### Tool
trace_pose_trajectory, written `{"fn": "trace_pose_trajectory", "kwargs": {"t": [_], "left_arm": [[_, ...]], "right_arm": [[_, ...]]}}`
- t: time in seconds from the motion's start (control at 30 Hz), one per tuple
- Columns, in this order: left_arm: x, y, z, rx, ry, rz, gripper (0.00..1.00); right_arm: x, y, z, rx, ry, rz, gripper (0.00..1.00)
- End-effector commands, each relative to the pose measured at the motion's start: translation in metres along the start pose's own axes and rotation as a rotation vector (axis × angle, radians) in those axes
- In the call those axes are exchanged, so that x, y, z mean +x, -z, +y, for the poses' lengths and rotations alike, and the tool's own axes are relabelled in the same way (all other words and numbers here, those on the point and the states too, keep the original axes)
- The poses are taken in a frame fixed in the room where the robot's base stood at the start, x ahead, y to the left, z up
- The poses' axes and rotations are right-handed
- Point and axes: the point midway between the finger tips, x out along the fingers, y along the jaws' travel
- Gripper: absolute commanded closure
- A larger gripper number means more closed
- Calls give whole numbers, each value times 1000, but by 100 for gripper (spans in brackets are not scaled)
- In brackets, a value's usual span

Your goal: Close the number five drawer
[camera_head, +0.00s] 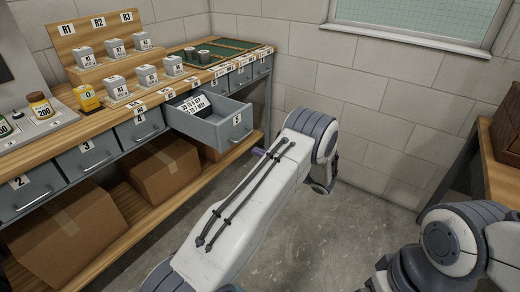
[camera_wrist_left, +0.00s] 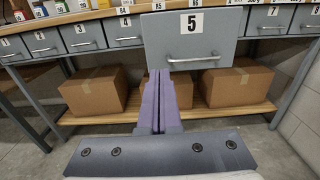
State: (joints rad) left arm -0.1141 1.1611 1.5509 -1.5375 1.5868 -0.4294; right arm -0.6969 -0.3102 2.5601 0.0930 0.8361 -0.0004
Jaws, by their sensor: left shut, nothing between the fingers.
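The number five drawer (camera_head: 222,132) is pulled out from the grey row under the wooden worktop in the head view. Contact cannot be told. My right gripper is out of view.
Drawers two (camera_head: 30,190), three (camera_head: 88,153) and four (camera_head: 140,128) are shut. Cardboard boxes (camera_head: 165,172) stand on the low shelf (camera_head: 110,232). Small grey blocks and a green tray (camera_head: 222,46) are on the worktop. The floor (camera_head: 325,235) right of the drawer is clear.

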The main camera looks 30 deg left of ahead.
Motion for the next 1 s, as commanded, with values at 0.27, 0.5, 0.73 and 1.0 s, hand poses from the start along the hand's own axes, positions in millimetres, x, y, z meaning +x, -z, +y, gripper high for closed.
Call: {"fn": "trace_pose_trajectory", "kwargs": {"t": [0.27,0.5,0.73,1.0], "left_arm": [[61,0,1,0,-4,1,100],[102,0,1,0,-2,0,100],[119,0,0,0,1,1,100],[120,0,0,0,1,1,100]], "right_arm": [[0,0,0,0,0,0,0],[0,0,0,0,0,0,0],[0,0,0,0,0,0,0],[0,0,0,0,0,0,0]]}}
